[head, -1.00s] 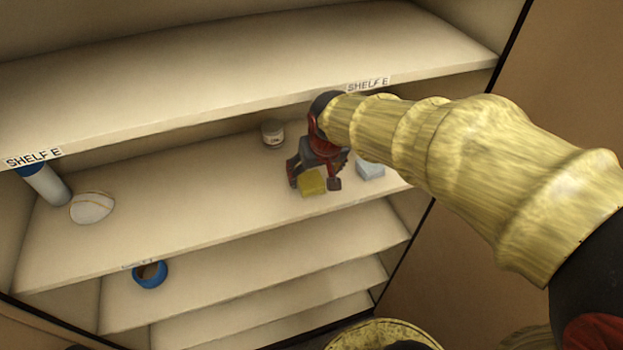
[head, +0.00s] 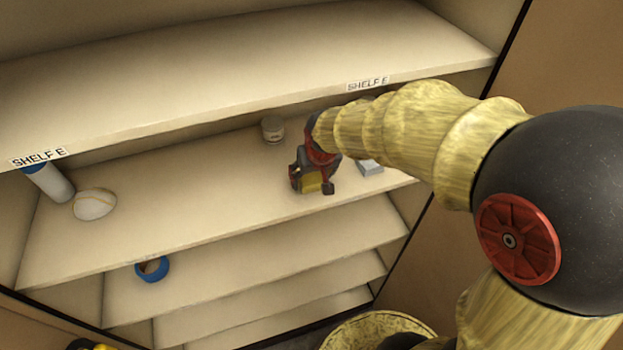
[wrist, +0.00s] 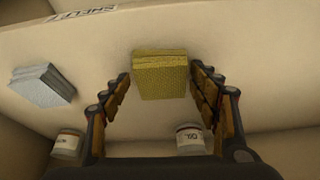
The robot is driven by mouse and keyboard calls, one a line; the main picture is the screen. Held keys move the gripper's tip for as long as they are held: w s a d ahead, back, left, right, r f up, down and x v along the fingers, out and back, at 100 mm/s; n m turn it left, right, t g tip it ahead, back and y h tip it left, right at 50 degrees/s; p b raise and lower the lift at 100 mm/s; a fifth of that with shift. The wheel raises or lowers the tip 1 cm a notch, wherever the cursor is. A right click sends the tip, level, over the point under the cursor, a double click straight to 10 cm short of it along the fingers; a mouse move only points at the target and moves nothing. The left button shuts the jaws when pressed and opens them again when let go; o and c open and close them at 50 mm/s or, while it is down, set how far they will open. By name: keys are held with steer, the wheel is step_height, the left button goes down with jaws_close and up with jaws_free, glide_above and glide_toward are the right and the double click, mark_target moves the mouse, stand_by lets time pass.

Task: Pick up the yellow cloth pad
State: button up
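The yellow cloth pad (head: 311,181) lies on the second shelf, near its front edge on the right side. In the wrist view the pad (wrist: 160,75) is a thick, square yellow block between my fingertips. My gripper (head: 313,187) is at the pad, with a finger on either side of it. In the wrist view my gripper (wrist: 160,80) is open, with small gaps seeming to show between the fingers and the pad's sides. The gripper hides part of the pad in the head view.
A grey-white pad (head: 369,167) lies just right of my gripper. A small jar (head: 273,130) stands behind. A white rounded object (head: 94,204) and a blue-capped bottle (head: 50,182) are at far left. The upper shelf (head: 230,60) overhangs. Blue tape (head: 152,269) lies below.

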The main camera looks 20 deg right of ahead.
steer(key=c, duration=0.7)
steer(key=shift+c, duration=0.4)
steer(key=shift+r+b, duration=0.2)
steer(key=shift+b, duration=0.1)
